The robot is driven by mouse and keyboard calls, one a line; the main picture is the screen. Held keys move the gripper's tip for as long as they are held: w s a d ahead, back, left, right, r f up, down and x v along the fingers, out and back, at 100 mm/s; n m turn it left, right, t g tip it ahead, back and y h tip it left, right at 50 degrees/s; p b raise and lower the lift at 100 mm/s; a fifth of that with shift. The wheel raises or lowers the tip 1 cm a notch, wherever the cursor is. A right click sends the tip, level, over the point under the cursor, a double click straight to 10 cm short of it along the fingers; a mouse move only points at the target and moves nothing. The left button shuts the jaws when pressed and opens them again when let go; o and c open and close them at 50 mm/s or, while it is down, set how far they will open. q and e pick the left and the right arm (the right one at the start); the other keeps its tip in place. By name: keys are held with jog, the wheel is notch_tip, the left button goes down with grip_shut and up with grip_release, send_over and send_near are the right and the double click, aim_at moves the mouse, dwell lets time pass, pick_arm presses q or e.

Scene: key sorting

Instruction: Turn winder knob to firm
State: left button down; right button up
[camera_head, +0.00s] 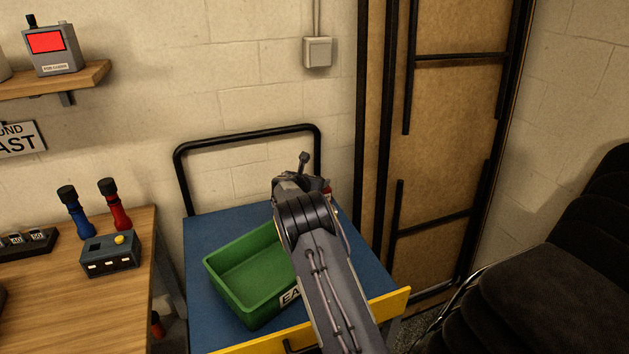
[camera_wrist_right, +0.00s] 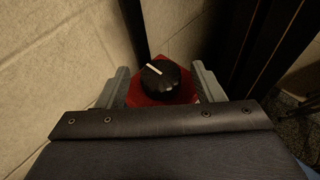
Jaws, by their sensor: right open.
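The winder knob (camera_wrist_right: 160,77) is black and round with a white pointer line. It sits on a red body (camera_wrist_right: 150,97) in the right wrist view, and the pointer slants toward the upper left. My right gripper (camera_wrist_right: 162,85) is open, with one finger on each side of the knob and gaps showing; I cannot tell how far the fingertips are from it in depth. In the head view my right arm covers most of the winder, and only a bit of red (camera_head: 327,191) shows beside the wrist. No setting labels are readable. My left gripper is out of view.
A blue cart (camera_head: 208,221) with a black rail holds a green bin (camera_head: 235,287) left of my right arm. A wooden bench (camera_head: 120,310) carries a grey box (camera_head: 111,262) and blue and red handled tools. A dark chair (camera_head: 550,290) stands at right.

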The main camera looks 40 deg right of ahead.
jog(key=v, duration=0.7)
jog(key=shift+s+a+b, duration=0.15)
jog(key=shift+a+b, duration=0.05)
jog(key=shift+b, duration=0.15)
jog(key=shift+r, duration=0.1)
jog(key=s+a+r+m+g+y+p, duration=0.1)
jog(key=s+a+r+m+y+p, duration=0.15)
jog(key=s+m, duration=0.5)
jog(key=s+a+r+m+g+y+p, duration=0.1)
jog(key=s+a+r+m+y+p, duration=0.3)
jog(key=s, duration=0.6)
jog(key=s+a+r+m+y+p, duration=0.1)
jog(key=s+a+r+m+y, duration=0.1)
jog(key=s+a, duration=0.6)
jog(key=s+a+r+m+t+y+p, duration=0.1)
jog(key=s+a+r+m+y, duration=0.1)
jog(key=s+a+m+y, duration=0.2)
jog(key=s+a+r+m+y+p, duration=0.1)
jog(key=s+a+r+m+y, duration=0.1)
jog(key=s+a+m, duration=0.5)
jog(key=s+a+y, duration=0.1)
jog(key=s+a, duration=0.4)
jog(key=s, duration=0.1)
jog(key=shift+s+a+r+t, duration=0.25)
jog(key=shift+a+r+t, duration=0.05)
jog(key=shift+r+t, duration=0.1)
jog(key=shift+m, duration=0.25)
